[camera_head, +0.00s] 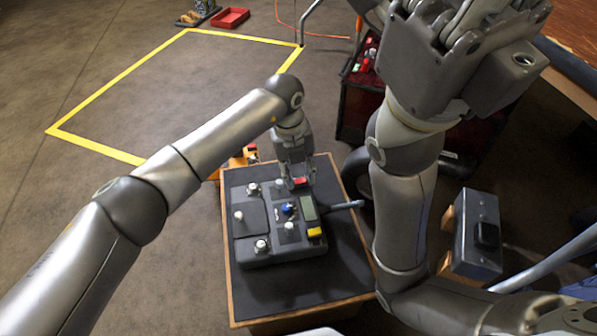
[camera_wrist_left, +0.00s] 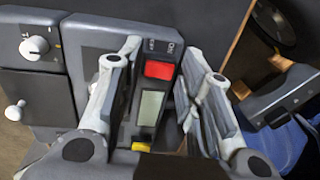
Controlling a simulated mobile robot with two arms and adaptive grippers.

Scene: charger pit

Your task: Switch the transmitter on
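The transmitter (camera_head: 265,245) is a dark grey box with white-topped sticks and knobs, a small screen and a yellow button, lying on a black-topped stand. Its red switch (camera_head: 301,181) is at the far right corner; the left wrist view shows the red switch (camera_wrist_left: 159,69) above the screen (camera_wrist_left: 151,108). My left gripper (camera_head: 298,178) points down over that corner. In the left wrist view my left gripper (camera_wrist_left: 160,58) is open, one finger on each side of the red switch. Whether the fingers touch the box is unclear. My right gripper (camera_head: 470,35) is raised close to the camera; its fingertips are unclear.
The stand (camera_head: 262,294) has a wooden edge. A dark box (camera_head: 477,235) stands to its right. A dark red cabinet (camera_head: 370,108) is behind. A yellow-outlined floor area (camera_head: 185,85) is clear. A red tray (camera_head: 230,18) lies at the back.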

